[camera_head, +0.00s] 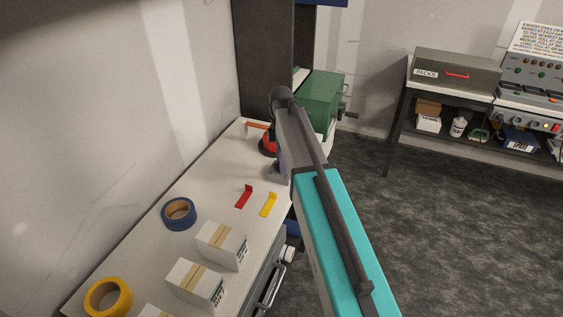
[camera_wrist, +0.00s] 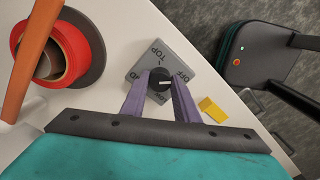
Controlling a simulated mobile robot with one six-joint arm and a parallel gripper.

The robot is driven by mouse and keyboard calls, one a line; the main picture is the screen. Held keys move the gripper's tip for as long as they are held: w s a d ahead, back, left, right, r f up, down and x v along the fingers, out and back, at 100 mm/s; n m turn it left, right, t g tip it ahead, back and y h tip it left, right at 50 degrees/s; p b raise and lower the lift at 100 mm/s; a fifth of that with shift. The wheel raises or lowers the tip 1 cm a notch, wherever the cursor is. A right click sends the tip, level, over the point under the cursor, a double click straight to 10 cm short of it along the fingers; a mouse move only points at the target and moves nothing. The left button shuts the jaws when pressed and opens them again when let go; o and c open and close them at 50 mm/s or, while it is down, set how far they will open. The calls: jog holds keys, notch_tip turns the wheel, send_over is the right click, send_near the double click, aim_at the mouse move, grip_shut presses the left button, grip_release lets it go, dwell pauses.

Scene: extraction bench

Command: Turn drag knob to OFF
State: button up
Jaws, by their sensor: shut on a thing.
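The drag knob (camera_wrist: 159,80) is small, round and black in the wrist view. It sits on a grey plate (camera_wrist: 178,58) lettered TOP and OFF; a third label at the left is partly hidden. A pale mark on the knob appears to point right, toward the OFF side. My gripper (camera_wrist: 159,88) has its two purple fingers on either side of the knob, shut on it. In the head view my arm hides most of the gripper (camera_head: 281,162), and the knob cannot be made out; part of the grey plate (camera_head: 274,173) shows.
A red roll (camera_wrist: 72,52) on a dark disc and an orange bar (camera_wrist: 34,58) are left of the plate. A yellow bracket (camera_head: 268,204) and red bracket (camera_head: 244,196) lie nearby. Blue tape (camera_head: 179,214), white boxes (camera_head: 221,245) and a green machine (camera_head: 320,101) also stand around.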

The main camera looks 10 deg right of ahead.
jog(key=shift+a, duration=0.1)
dwell(0.3)
jog(key=o, duration=1.1)
jog(key=shift+c, duration=0.2)
jog(key=shift+r, duration=0.2)
notch_tip(320, 180, up, 14)
jog(key=b, duration=0.3)
jog(key=shift+f, duration=0.25)
